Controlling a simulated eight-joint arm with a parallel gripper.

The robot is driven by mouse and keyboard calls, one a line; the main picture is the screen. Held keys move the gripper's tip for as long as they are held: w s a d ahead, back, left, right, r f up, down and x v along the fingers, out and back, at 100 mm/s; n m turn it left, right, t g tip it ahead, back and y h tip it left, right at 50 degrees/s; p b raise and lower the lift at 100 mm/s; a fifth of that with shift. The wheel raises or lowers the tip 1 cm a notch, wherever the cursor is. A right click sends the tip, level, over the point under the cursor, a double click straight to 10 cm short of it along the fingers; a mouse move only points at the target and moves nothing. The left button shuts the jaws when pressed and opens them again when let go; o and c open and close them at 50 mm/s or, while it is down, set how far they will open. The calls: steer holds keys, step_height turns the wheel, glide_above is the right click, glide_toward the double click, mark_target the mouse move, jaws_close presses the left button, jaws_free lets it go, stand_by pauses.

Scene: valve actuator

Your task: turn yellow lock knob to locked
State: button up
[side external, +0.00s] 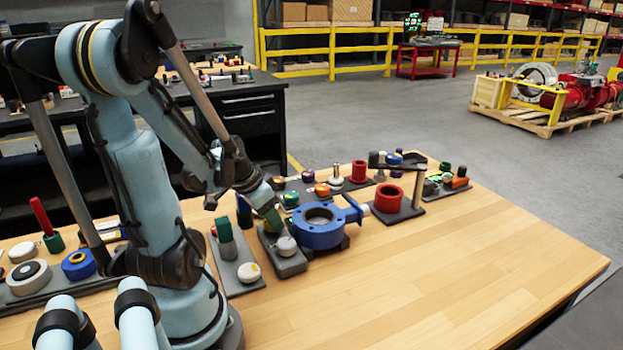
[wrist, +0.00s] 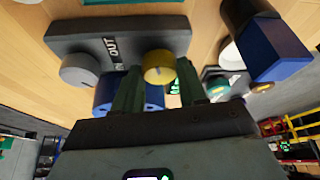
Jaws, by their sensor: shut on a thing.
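The yellow knob (wrist: 159,66) sits at one end of a dark grey plate (wrist: 120,30) marked IN and OUT in the wrist view. A grey knob (wrist: 79,70) sits at the plate's other end. The dark green fingers of my gripper (wrist: 158,78) are on both sides of the yellow knob and shut on it. In the side view my gripper (side external: 270,216) reaches down at the back of the plate (side external: 290,267), behind the grey knob (side external: 286,246). The yellow knob cannot be made out there. I cannot read its locked or unlocked position.
A blue ring-shaped valve body (side external: 322,236) stands close to the right of the plate. A plate with a green block (side external: 225,230) and a pale knob (side external: 249,272) lies at its left. A red cylinder fixture (side external: 388,197) stands farther right. The front of the wooden table is clear.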

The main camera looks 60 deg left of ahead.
steer(key=shift+m+h, duration=0.4)
steer(key=shift+m, duration=0.7)
steer(key=o, duration=0.8)
steer(key=shift+r, duration=0.1)
steer(key=shift+s+r, duration=0.3)
steer(key=shift+r, duration=0.25)
steer(key=shift+s+r, duration=0.2)
steer(key=shift+r, duration=1.5)
steer(key=shift+s+r, duration=0.25)
steer(key=shift+r, duration=1.5)
steer(key=shift+s+r, duration=0.2)
steer(key=shift+r, duration=1.5)
